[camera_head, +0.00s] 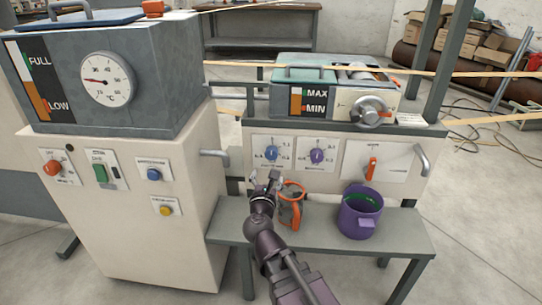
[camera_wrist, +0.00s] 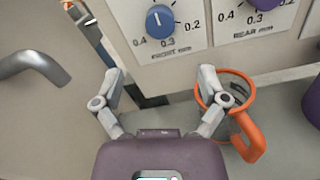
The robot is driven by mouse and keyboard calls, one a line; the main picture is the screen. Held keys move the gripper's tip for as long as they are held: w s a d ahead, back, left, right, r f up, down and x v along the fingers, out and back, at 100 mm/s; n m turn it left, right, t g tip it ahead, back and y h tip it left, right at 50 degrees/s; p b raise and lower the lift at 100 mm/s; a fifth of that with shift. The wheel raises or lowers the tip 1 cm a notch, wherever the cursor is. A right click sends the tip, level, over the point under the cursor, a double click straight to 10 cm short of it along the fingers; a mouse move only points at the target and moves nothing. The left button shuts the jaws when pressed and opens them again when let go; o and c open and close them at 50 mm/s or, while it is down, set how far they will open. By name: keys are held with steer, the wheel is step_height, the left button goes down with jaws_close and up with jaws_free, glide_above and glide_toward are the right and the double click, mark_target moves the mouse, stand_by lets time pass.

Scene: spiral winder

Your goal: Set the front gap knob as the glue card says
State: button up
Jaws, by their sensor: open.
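The front gap knob (camera_head: 271,153) is blue and sits on the left dial plate of the cream machine front. In the wrist view the blue knob (camera_wrist: 160,21) is at the top, with a pale mark on its upper part. The numbers 0.4, 0.3 and 0.2 show around its lower side; its upper scale is cut off. My gripper (camera_head: 265,179) is open and empty, below and in front of the knob, apart from it. Its spread fingers (camera_wrist: 161,74) show in the wrist view below the dial plate. I cannot make out a glue card.
A purple knob (camera_head: 317,155) is just right. An orange-handled jug (camera_head: 291,207) stands beside my gripper on the grey bench (camera_head: 320,245), overlapping the right finger in the wrist view. A purple pot (camera_head: 360,217) stands farther right. A grey handle (camera_head: 214,154) juts out at left.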

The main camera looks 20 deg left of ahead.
mark_target(271, 156)
steer(key=x, duration=1.1)
steer(key=shift+r, duration=0.1)
steer(key=c, duration=1.1)
